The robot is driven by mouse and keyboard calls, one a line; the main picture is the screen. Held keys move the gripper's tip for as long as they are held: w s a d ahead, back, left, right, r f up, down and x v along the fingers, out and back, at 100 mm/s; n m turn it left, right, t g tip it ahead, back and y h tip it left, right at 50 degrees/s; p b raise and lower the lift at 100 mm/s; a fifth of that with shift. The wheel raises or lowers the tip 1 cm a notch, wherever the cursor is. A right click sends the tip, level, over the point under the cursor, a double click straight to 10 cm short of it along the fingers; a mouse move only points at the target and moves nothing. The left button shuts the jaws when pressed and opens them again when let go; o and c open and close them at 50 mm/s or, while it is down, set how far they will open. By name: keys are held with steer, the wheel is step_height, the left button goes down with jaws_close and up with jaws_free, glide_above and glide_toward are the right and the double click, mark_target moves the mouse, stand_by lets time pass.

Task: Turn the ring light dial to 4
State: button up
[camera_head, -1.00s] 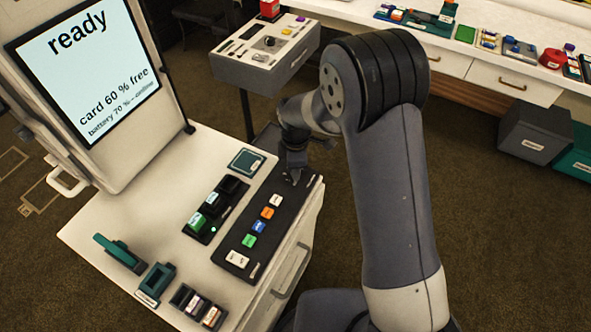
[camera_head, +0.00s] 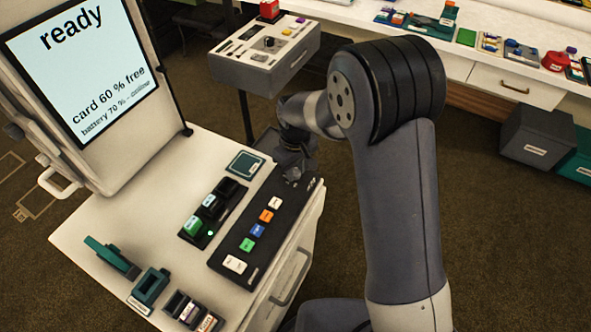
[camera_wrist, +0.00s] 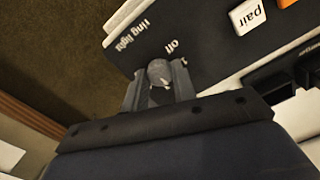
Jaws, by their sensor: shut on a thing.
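The ring light dial (camera_wrist: 158,69) is a small round grey knob at one end of the black button panel (camera_head: 226,258). In the wrist view, the words "ring light", "off" and "1" show beside it. A small pale mark shows on the knob, but I cannot tell which number it points to. My gripper (camera_wrist: 158,86) is shut on the dial, one finger on either side. In the head view my gripper (camera_head: 293,168) is at the panel's far end, and it largely hides the dial. The other dial numbers are hidden.
White, green, blue and orange buttons (camera_head: 257,230) line the panel. Beside it are a black holder with green-labelled blocks (camera_head: 194,225) and a dark green pad (camera_head: 246,163). A screen reading "ready" (camera_head: 85,70) stands at left. A grey console (camera_head: 262,60) is behind.

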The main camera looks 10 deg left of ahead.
mark_target(296, 172)
steer(key=m+b, duration=0.1)
steer(key=m, duration=1.2)
steer(key=shift+m, duration=0.3)
stand_by(0.4)
steer(key=o, duration=1)
steer(key=shift+r, duration=0.15)
step_height(296, 172, up, 11)
steer(key=shift+f, duration=0.2)
